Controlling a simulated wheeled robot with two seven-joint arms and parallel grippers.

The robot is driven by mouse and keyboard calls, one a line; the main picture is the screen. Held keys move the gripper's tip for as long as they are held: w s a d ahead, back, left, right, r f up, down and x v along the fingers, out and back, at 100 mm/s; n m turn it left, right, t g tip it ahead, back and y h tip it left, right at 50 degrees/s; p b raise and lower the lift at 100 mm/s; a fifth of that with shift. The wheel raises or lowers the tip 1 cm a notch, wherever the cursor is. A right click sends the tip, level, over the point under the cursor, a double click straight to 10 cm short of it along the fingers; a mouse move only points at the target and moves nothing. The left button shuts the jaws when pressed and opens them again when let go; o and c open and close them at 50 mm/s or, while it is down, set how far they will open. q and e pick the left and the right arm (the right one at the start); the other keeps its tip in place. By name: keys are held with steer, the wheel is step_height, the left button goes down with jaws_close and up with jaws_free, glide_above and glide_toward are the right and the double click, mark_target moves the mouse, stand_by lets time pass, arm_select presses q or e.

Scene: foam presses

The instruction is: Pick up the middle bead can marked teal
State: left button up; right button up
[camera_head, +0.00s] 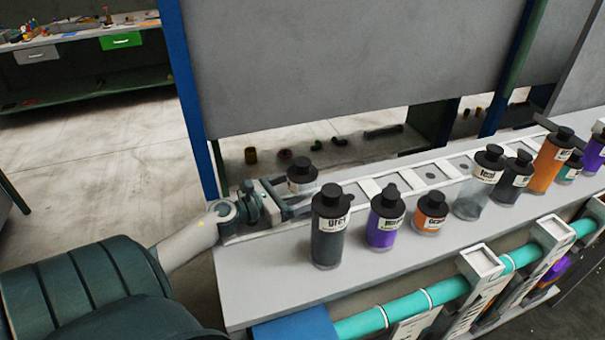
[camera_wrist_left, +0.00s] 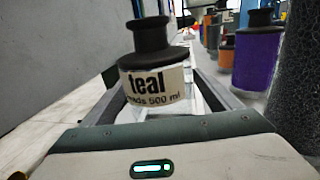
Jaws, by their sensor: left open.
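A short bead can (camera_head: 302,176) with a black cap stands at the left end of the bench row. In the left wrist view this can (camera_wrist_left: 150,85) has a white label reading "teal" and "500 ml". My left gripper (camera_head: 296,196) is open, with its fingers reaching along both sides of this can. The can's lower body is hidden by the gripper, and I cannot tell whether the fingers touch it. A taller, see-through can (camera_head: 478,190) further right seems to be marked teal too. A small teal-coloured can (camera_head: 570,170) stands near the right end. My right gripper is not in view.
A tall dark grey can (camera_head: 329,235), a purple can (camera_head: 384,222) and a small orange can (camera_head: 431,215) stand close on the right. More cans crowd the far right. A grey panel (camera_head: 340,60) rises behind the bench (camera_head: 270,290). The bench's front left is clear.

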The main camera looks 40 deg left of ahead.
arm_select(q)
steer(key=shift+x, duration=1)
steer(key=shift+c, duration=0.6)
steer(key=shift+a, duration=0.1)
steer(key=c, duration=1.4)
steer(key=shift+r, duration=0.2)
steer(key=shift+r+p, duration=0.5)
steer(key=shift+r, duration=4.35)
